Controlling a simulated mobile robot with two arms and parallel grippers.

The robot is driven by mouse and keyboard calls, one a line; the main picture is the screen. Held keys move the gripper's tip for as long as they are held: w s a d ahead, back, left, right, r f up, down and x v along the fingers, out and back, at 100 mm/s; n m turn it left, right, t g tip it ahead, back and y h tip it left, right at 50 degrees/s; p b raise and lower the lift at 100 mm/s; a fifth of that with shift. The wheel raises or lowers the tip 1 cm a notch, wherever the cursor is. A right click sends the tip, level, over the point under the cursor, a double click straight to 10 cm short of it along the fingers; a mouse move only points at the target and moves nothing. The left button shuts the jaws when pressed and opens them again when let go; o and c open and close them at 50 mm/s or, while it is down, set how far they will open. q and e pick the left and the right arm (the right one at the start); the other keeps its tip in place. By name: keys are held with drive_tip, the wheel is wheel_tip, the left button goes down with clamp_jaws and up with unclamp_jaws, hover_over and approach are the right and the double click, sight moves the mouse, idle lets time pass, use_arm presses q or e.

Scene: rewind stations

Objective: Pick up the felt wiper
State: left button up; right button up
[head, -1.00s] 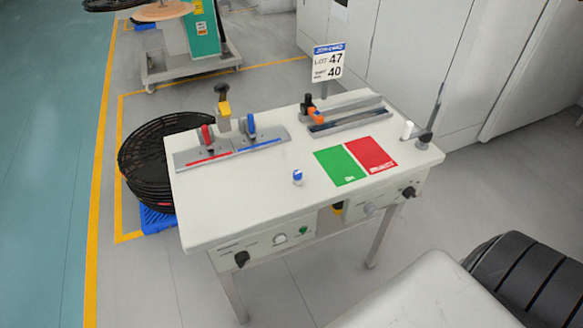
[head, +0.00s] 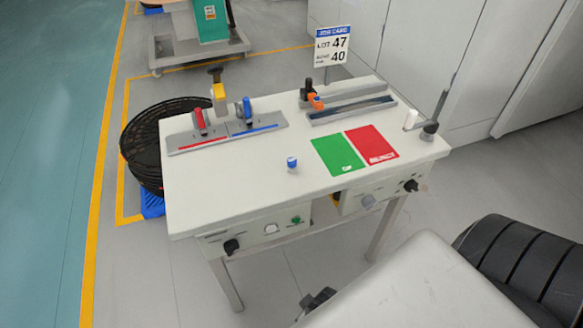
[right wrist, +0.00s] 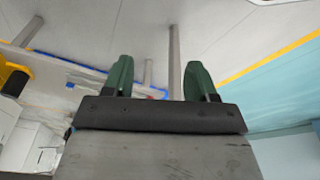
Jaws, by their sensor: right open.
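A small white piece with a blue top (head: 292,163) stands upright on the white bench top (head: 230,194), left of the green mat. It may be the felt wiper; I cannot tell for sure. My left gripper is not in view.
A clamp fixture (head: 228,137) with red and blue handles and a grey rail fixture (head: 350,110) stand at the back. Green (head: 338,155) and red (head: 371,145) mats lie to the right. A job card (head: 332,45) stands behind. The bench's front left is clear.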

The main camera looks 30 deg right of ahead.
drive_tip(key=w+r+t+b, duration=0.15)
drive_tip(key=w+r, duration=0.25)
drive_tip(key=r, duration=1.1)
drive_tip(key=w+a+r+t, duration=0.2)
drive_tip(key=w+r+t, duration=0.9)
drive_tip(key=w+r, duration=0.5)
drive_tip(key=w+a+r+n+t+y, duration=0.35)
drive_tip(key=a+r+n+y, duration=0.55)
drive_tip(key=r+n+y, duration=0.3)
drive_tip(key=n+g+h, duration=0.5)
drive_tip(key=g+h, duration=0.7)
drive_tip(key=g, duration=0.6)
hover_over(292, 160)
wheel_tip(292, 160, down, 6)
drive_tip(key=shift+f, duration=0.1)
wheel_tip(292, 160, down, 5)
drive_tip(key=shift+r, duration=0.15)
wheel_tip(292, 160, down, 6)
drive_tip(key=shift+w+r, duration=0.1)
drive_tip(key=c, duration=1)
